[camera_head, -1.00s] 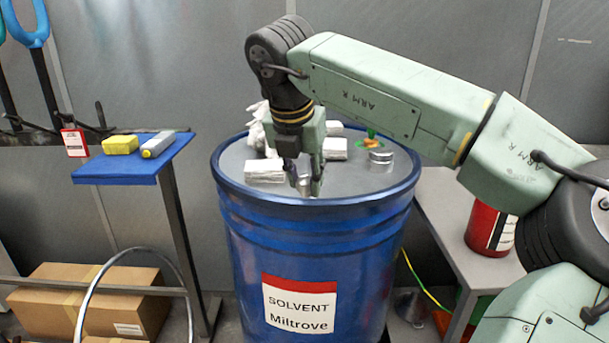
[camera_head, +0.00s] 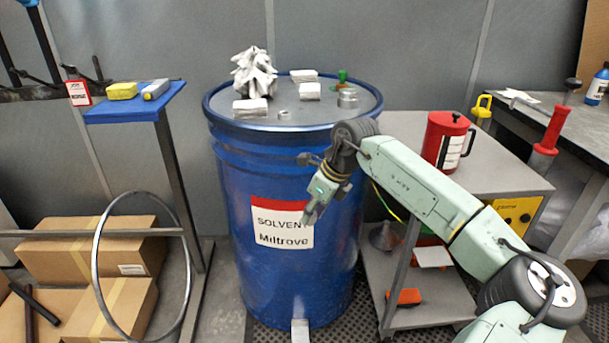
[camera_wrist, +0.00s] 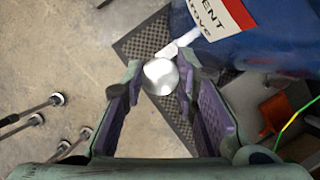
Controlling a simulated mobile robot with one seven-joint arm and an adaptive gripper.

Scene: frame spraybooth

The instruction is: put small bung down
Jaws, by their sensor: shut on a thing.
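My gripper (camera_head: 308,218) hangs in front of the blue drum (camera_head: 290,270), pointing down, beside the white solvent label. In the wrist view, my gripper (camera_wrist: 161,84) has a round, shiny silver piece, apparently the small bung (camera_wrist: 160,76), between its fingertips. It is held above the floor, clear of any surface. In the head view the piece cannot be made out at the fingertips. On the drum lid are a small grey metal fitting (camera_head: 284,115) near the front and a larger round metal piece (camera_head: 347,98) at the right.
The lid also bears a crumpled white cloth (camera_head: 254,75), several white blocks and a green-handled item (camera_head: 342,79). A trolley (camera_head: 490,165) with a red can (camera_head: 446,140) stands right. A blue shelf (camera_head: 135,104) and a metal hoop (camera_head: 97,290) are left. Bare lid shows mid-front.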

